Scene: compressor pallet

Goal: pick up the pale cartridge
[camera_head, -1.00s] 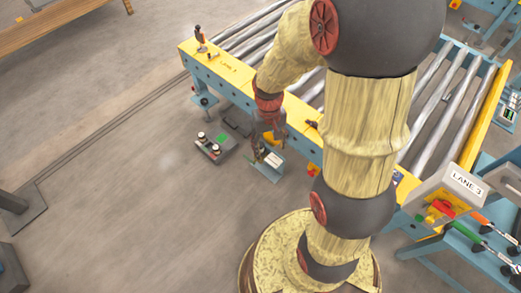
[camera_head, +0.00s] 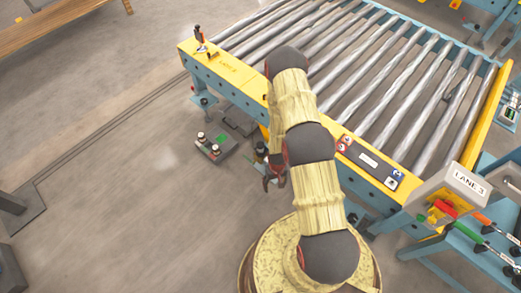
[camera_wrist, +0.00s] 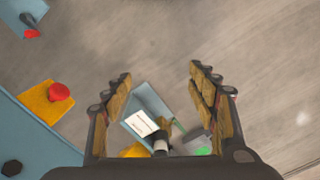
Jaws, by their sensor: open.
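In the wrist view, my gripper (camera_wrist: 160,74) is open, with its two fingers wide apart and nothing gripped. A short cylinder with a pale upper part (camera_wrist: 160,145) and a dark end shows low between the fingers, beside a blue stand (camera_wrist: 151,101) with a white label. It may be the pale cartridge, but I cannot tell for sure. In the head view, my gripper (camera_head: 275,178) is small and low beside the conveyor's near side, partly hidden by my arm. Two pale-topped cylinders (camera_head: 201,137) (camera_head: 215,149) stand on a grey unit on the floor to its left.
The roller conveyor (camera_head: 375,75) with its yellow and blue frame (camera_head: 230,88) fills the right side. A green patch (camera_wrist: 203,151) shows on a grey part near the right finger. A yellow block with a red knob (camera_wrist: 59,92) is at the left.

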